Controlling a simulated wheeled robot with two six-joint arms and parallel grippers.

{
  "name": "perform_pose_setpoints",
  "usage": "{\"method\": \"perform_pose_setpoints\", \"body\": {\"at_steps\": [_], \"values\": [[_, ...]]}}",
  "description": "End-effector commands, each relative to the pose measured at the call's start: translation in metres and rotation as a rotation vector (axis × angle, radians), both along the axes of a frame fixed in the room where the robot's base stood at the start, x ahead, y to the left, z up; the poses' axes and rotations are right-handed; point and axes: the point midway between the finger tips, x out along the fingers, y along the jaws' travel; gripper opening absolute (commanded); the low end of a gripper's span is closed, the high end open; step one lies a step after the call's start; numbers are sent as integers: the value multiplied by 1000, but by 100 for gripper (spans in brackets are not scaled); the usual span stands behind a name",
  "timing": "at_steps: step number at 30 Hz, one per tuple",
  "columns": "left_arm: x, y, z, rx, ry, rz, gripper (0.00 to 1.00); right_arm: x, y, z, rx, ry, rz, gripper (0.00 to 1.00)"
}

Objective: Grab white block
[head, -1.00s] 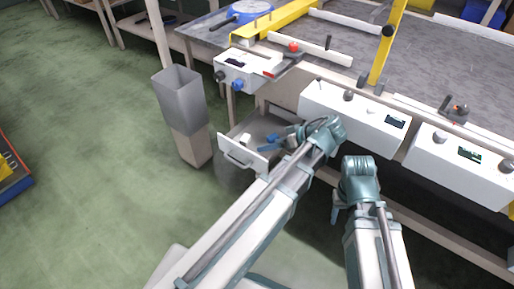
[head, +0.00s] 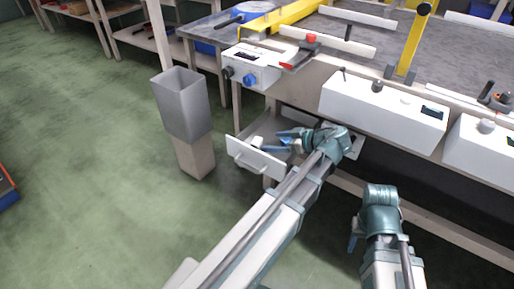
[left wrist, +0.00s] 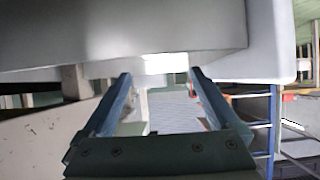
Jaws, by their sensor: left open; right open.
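A small white block (head: 256,141) lies in the open white drawer (head: 252,160) under the bench in the head view. My left gripper (head: 277,140) is open at the drawer, its blue fingers pointing left just to the right of the block. The fingers do not appear closed around it. In the left wrist view, the open fingers of my left gripper (left wrist: 160,82) stand apart; a bright white patch shows between their tips, and I cannot tell whether it is the block. My right gripper (head: 354,243) hangs low at the right, away from the drawer.
A grey bin (head: 183,105) on a wooden post stands left of the drawer. A white control box (head: 250,66) with blue and black knobs sits above the drawer. Another white box (head: 380,112) is on the bench front.

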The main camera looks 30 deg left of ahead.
Motion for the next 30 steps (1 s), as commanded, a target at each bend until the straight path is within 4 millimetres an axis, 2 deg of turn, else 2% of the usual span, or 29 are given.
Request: {"method": "perform_pose_setpoints", "body": {"at_steps": [1,6,17,25,30], "values": [[0,8,-8,0,0,4,95,0,0,-8,0,0,-1,50],[2,22,-13,0,0,2,95,0,0,-13,0,0,-3,50],[4,30,-19,0,0,1,95,0,0,-19,0,-1,-5,50],[11,61,-40,0,0,2,95,0,0,-40,0,-1,-10,50],[12,69,-40,0,0,0,95,0,0,-40,0,-1,-11,50]]}}
